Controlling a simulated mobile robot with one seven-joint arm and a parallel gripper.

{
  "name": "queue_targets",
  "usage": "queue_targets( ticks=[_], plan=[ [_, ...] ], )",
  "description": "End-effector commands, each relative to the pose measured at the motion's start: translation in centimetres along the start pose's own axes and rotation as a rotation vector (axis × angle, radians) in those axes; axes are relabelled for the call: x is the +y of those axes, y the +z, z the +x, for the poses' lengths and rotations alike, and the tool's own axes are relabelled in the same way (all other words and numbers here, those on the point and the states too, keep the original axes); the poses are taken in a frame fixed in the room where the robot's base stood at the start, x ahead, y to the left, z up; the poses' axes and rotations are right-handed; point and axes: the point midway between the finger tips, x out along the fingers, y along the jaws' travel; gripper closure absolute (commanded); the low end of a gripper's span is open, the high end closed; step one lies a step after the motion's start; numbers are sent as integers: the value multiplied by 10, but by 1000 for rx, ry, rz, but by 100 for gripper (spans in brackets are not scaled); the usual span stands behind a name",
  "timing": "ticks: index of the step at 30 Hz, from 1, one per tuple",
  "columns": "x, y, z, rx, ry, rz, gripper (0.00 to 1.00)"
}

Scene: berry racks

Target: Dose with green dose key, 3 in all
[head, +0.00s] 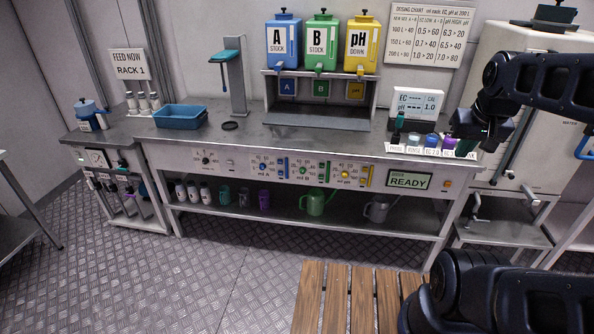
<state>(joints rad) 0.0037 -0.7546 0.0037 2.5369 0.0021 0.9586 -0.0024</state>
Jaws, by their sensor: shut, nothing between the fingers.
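The green dose key (323,170) is on the front panel of the bench, right of the green-marked dial (303,171) in the B section. The green B stock tank (320,40) stands on the raised shelf above it. A green-lit display (408,180) at the panel's right reads READY. My gripper (466,135) hangs at the right end of the bench, above the small coloured pots, well right of the green key and apart from it. It is shut and empty; its fingertips are dark and hard to make out.
The blue dose key (281,168) and yellow dose key (364,176) flank the green one. Small pots (431,140) and a meter (416,105) stand on the bench's right. A blue tray (181,117) is at left.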

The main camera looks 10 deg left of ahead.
Motion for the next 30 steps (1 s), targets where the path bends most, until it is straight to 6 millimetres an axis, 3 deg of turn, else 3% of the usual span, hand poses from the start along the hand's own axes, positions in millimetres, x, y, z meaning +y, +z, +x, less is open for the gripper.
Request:
queue_targets(
  ticks=[14, 30],
  plan=[
    [0, -4, 2, -8, 6, -4, 100],
    [3, -72, 41, -125, 136, -87, 100]
  ],
)
